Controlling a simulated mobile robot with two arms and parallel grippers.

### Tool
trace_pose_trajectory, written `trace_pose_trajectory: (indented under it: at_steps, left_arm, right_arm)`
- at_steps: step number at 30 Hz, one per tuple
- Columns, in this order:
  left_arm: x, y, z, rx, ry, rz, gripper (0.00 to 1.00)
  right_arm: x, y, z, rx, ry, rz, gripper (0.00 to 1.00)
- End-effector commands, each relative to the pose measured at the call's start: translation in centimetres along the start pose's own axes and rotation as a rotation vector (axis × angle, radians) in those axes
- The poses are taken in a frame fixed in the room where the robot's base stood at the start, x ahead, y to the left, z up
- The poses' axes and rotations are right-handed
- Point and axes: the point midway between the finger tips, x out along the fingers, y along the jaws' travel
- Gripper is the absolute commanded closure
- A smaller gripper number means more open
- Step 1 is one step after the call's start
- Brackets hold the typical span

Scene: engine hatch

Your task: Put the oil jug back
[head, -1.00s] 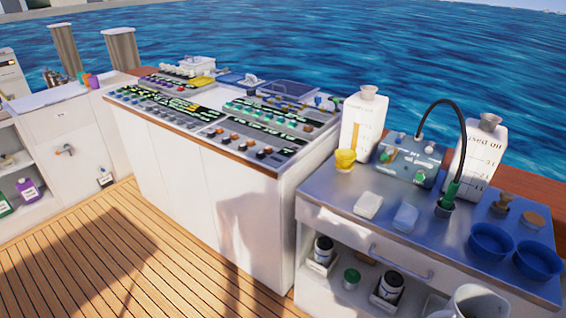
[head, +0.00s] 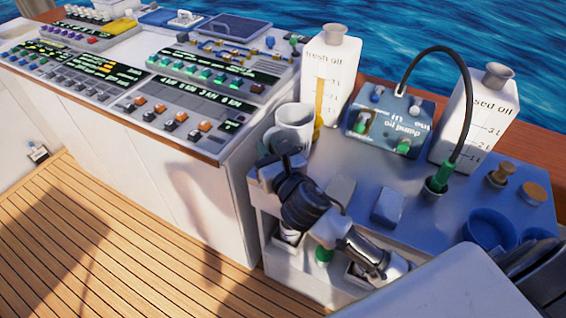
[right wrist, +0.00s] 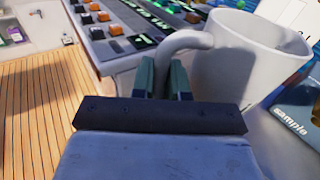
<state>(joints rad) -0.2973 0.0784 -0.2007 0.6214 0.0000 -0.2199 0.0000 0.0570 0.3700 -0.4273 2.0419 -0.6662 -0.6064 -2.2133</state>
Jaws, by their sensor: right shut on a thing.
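The oil jug (head: 293,126) is a white, open-topped jug, held upright at the left end of the steel bench, beside the fresh oil tank (head: 328,75). My right gripper (head: 284,152) is shut on its handle. In the right wrist view, the fingers (right wrist: 166,82) close on the handle and the jug (right wrist: 245,60) hangs to the right of them. I cannot tell whether the jug's base touches the bench; my arm covers that part in the head view. My left gripper is out of view.
The oil pump (head: 390,125) and the used oil tank (head: 475,118) stand at the back of the bench (head: 400,235). Blue bowls (head: 490,229) are on the right. The control console (head: 150,85) stands to the left.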

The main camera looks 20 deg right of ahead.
Motion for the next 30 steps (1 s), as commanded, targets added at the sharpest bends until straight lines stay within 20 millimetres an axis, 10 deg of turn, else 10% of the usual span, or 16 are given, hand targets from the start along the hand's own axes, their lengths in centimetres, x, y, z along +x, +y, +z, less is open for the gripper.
trace_pose_trajectory:
  at_steps: [8, 30]
  left_arm:
    - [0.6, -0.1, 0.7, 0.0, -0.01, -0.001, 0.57]
    - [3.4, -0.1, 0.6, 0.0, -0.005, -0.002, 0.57]
  right_arm:
    - [4.1, 0.0, 1.6, -0.011, 0.001, 0.014, 1.0]
    - [4.3, 0.3, -8.0, -0.008, 0.004, 0.016, 1.0]
